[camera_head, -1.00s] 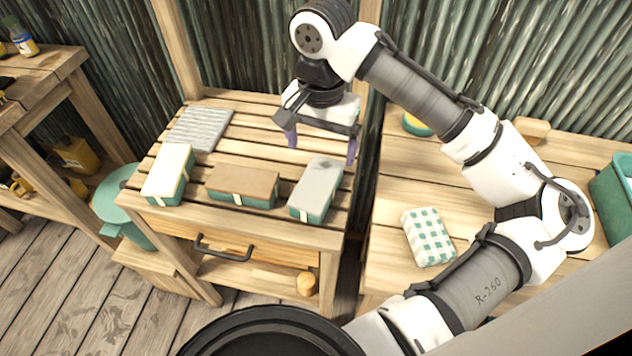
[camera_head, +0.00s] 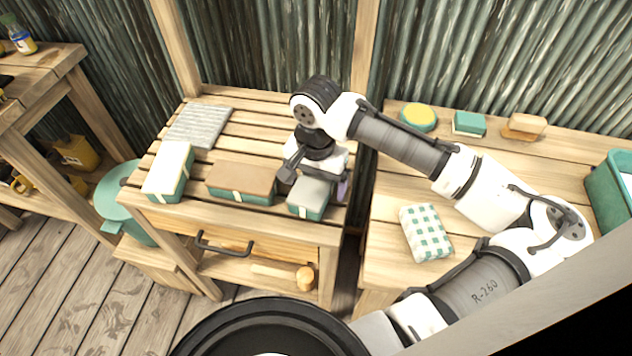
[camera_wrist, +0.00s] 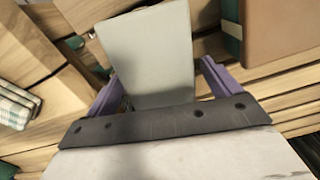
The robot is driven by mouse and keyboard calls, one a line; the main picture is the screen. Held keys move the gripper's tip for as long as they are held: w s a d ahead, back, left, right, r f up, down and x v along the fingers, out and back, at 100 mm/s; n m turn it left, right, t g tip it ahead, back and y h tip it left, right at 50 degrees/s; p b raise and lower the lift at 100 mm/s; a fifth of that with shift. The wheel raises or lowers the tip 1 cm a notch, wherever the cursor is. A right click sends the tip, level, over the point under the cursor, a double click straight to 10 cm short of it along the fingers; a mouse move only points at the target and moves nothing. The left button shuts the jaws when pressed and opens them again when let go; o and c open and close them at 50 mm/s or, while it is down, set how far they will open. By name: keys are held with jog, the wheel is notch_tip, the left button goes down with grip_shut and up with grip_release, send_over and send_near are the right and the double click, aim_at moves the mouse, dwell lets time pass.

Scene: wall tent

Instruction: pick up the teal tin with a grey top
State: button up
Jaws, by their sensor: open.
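The teal tin with a grey top (camera_head: 309,196) stands at the front right of the slatted wooden table, its teal front showing with a pale tag. In the wrist view its grey top (camera_wrist: 150,50) fills the middle. My gripper (camera_head: 316,180) is lowered over the tin from above. In the wrist view the two purple fingers of my gripper (camera_wrist: 161,68) are apart, one on each side of the tin. I cannot tell whether they touch it. The gripper body hides the back of the tin in the head view.
A brown-topped teal tin (camera_head: 241,180) stands close left of it, and a cream-topped one (camera_head: 168,170) farther left. A striped grey cloth (camera_head: 199,127) lies behind. On the right bench (camera_head: 390,240) lies a checkered packet (camera_head: 426,232). The table's front edge has a drawer handle (camera_head: 224,246).

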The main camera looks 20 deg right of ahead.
jog(key=shift+c, duration=0.4)
jog(key=c, duration=1.2)
jog(key=shift+r, duration=0.1)
